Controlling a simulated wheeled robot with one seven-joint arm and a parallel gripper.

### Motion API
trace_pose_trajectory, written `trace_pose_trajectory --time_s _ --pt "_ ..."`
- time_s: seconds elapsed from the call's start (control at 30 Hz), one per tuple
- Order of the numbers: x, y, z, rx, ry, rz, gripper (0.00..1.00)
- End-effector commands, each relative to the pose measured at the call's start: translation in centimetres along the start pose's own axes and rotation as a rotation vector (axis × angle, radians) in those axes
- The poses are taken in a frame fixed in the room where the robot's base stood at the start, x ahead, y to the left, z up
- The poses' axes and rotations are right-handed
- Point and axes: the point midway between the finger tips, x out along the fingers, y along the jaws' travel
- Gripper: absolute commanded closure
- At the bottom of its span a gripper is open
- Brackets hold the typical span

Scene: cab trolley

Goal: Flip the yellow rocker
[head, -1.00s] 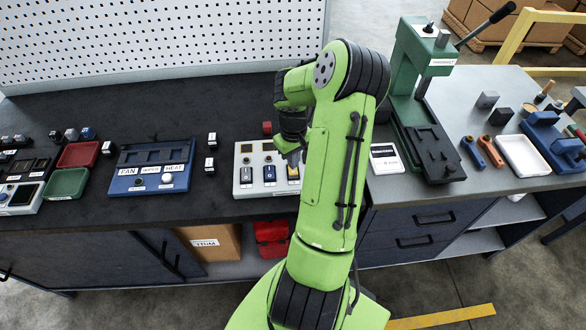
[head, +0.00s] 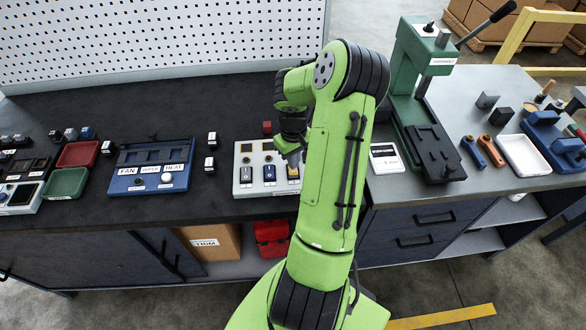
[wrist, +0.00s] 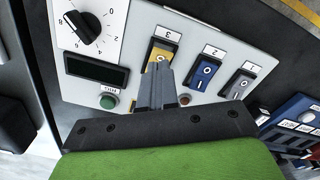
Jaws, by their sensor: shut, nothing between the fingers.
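The yellow rocker (wrist: 163,50) is set in a light grey switch panel (wrist: 215,40), under a label "3". In the wrist view my gripper (wrist: 160,68) is shut and empty, with its fingertips at the lower end of the yellow rocker. I cannot tell whether they touch it. In the head view the yellow rocker (head: 293,172) shows at the right end of the panel's row, with my gripper (head: 293,163) over it. The fingers hide part of the rocker, so its tilt is unclear.
A dial (wrist: 83,26), a dark display (wrist: 97,69) and a green button (wrist: 108,101) are close on the other side. A blue panel (head: 150,168) stands further left on the bench.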

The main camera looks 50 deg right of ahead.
Motion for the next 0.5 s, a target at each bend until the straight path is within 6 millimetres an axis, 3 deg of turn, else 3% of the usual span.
trace_pose_trajectory --time_s 0.5 --pt "1.05 -0.04 -0.02 -0.001 0.0 -0.001 1.0"
